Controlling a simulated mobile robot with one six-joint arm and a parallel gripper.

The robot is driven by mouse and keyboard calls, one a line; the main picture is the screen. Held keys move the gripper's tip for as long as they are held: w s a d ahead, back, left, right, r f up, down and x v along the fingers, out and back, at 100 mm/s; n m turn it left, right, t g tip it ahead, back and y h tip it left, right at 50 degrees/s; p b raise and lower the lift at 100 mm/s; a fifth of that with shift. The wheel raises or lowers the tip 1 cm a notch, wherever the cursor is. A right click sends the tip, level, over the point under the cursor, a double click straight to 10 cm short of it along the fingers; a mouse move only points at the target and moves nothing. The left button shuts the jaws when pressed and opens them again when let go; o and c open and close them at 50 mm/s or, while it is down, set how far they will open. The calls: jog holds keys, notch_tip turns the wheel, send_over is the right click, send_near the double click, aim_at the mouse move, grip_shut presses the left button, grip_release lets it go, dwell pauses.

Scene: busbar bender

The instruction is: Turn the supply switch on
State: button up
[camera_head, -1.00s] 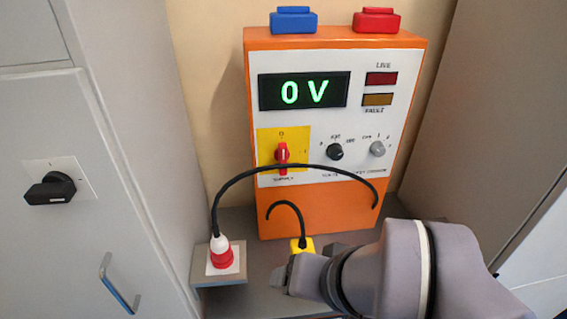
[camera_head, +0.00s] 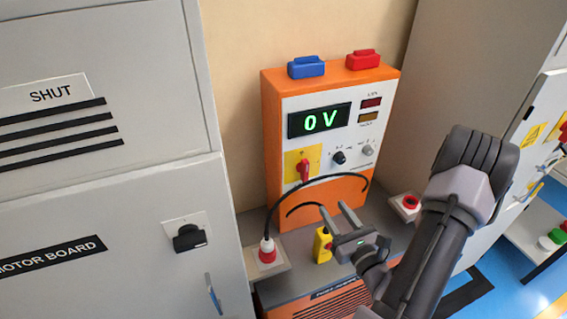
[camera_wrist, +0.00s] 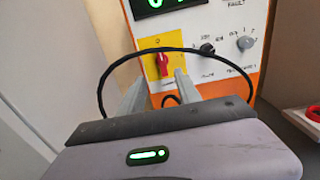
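The supply switch (camera_head: 303,170) is a red rotary handle on a yellow plate (camera_head: 315,156), low on the left of the orange unit's white front. Its handle stands about upright. The switch also shows in the wrist view (camera_wrist: 162,65), just beyond the fingertips and between them. My gripper (camera_head: 333,207) is open and empty, in front of the unit, its fingers pointing towards the panel. It appears apart from the switch. The fingers also show in the wrist view (camera_wrist: 160,78). The display (camera_head: 320,120) reads 0 V. The red and amber lamps look dark.
A black cable (camera_head: 330,177) arches across the panel front from the red-and-white plug (camera_head: 267,250). A yellow box (camera_head: 322,245) stands on the bench below. Black (camera_head: 339,158) and grey (camera_head: 368,150) knobs sit right of the switch. Grey cabinets flank the unit.

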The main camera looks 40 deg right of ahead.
aim_at(307, 169)
jog(key=b+x, duration=0.5)
jog(key=x, duration=1.1)
jog(key=shift+w+d+r+b, duration=0.1)
jog(key=shift+d+b, duration=0.05)
jog(key=shift+b, duration=0.2)
jog(key=shift+w+d, duration=0.15)
jog(key=shift+w, duration=0.3)
grip_shut()
